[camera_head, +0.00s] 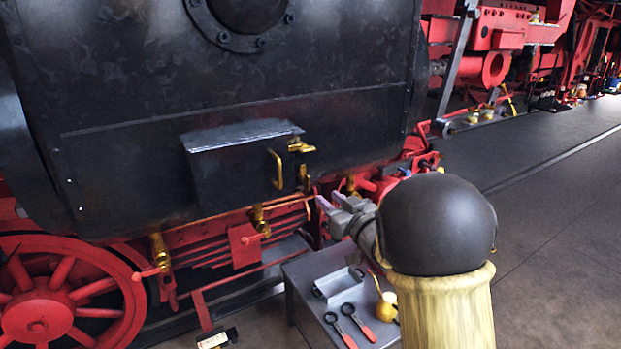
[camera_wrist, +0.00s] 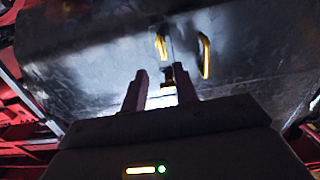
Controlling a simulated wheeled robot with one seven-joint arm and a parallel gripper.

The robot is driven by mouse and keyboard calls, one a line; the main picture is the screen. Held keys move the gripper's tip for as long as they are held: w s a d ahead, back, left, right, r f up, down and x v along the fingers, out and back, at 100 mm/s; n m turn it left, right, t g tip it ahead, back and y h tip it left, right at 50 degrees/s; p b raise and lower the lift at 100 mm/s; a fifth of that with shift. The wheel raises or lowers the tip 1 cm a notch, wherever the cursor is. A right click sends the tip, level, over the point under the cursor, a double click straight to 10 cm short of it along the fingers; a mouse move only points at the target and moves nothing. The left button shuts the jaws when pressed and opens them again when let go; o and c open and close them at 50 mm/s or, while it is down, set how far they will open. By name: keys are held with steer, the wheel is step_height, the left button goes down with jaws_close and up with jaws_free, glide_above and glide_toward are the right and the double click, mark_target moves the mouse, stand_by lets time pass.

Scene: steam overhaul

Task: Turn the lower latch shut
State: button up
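A dark metal box (camera_head: 235,165) on the side of the black tank has a brass handle (camera_head: 277,170) near its right edge. The brass upper latch (camera_head: 301,147) has its lever lying sideways. The lower latch (camera_head: 304,178), below it, is brass and dark and appears to hang downward. My gripper (camera_head: 327,197) is below and right of the lower latch, with its fingers pointing up toward it. In the wrist view the fingers (camera_wrist: 160,72) are apart. The lower latch (camera_wrist: 168,82) appears between them, partly hidden by my gripper's body; contact cannot be told.
Brass valves (camera_head: 258,220) and red pipework sit under the tank. A grey bench (camera_head: 300,275) below my arm carries a metal tray (camera_head: 338,284), red-handled tools (camera_head: 357,322) and a yellow oil can (camera_head: 386,304). Open floor lies to the right.

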mark_target(309, 183)
steer(key=p+x, duration=0.3)
steer(key=x, duration=0.5)
steer(key=shift+a+r+p, duration=0.15)
steer(key=shift+a+p, duration=0.2)
steer(key=shift+w+a, duration=0.25)
steer(key=shift+w, duration=0.35)
jaws_close()
